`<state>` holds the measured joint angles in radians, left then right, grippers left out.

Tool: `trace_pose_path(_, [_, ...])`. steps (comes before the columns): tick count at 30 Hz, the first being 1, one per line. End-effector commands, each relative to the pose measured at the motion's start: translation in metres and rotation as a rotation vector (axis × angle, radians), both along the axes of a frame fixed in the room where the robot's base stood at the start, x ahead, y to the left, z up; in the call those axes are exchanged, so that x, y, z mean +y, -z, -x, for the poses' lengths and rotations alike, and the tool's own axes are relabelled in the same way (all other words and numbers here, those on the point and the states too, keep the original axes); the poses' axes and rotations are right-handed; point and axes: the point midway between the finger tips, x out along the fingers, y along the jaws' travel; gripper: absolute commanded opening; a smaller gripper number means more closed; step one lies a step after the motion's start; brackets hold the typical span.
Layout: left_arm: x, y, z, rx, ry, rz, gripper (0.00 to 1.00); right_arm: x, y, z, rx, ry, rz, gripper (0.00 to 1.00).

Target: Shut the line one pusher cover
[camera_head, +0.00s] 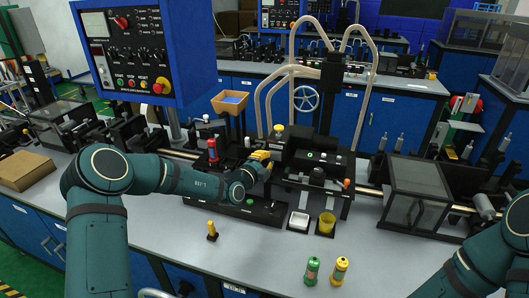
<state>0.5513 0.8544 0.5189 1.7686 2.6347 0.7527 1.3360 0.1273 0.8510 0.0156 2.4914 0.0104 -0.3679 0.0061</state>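A clear, grey-framed box-shaped cover (416,190) sits over the right part of the machine line on the near bench. I cannot tell for certain whether this is the line one pusher cover, or whether it is fully shut. My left arm reaches in from the left, and its gripper (262,163) is at the middle of the line, beside the black machine block (318,160). Its fingers are small and partly hidden, so I cannot tell whether they are open. Part of my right arm shows at the lower right; its gripper is out of view.
A blue control panel (135,45) stands at the upper left. A cardboard box (23,171) lies at the left end of the bench. A green canister (312,270) and a yellow canister (340,270) stand near the front edge. The front middle bench surface is mostly clear.

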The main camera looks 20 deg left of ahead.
Motion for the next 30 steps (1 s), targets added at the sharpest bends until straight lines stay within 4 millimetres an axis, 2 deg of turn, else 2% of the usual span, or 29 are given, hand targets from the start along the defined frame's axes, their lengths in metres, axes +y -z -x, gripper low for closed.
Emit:
trace_pose_path(3, [-0.007,0.002,-0.022,-0.001,0.002,0.000,0.00,0.000,0.003,0.001,0.002,-0.002,0.000,0.36])
trace_pose_path(8, [-0.014,0.003,-0.047,-0.001,0.002,-0.001,0.00,0.000,0.005,0.002,0.004,-0.003,0.000,0.36])
trace_pose_path(9, [-0.003,0.005,-0.049,-0.001,-0.004,-0.001,0.00,0.000,0.007,0.002,0.005,-0.004,-0.001,0.36])
trace_pose_path(18, [0.021,0.010,-0.062,0.001,0.000,-0.001,0.00,0.001,0.010,0.003,0.008,-0.006,-0.002,0.36])
trace_pose_path(30, [0.024,0.010,-0.063,0.000,0.000,-0.002,0.00,0.001,0.009,0.003,0.007,-0.006,-0.002,0.36])
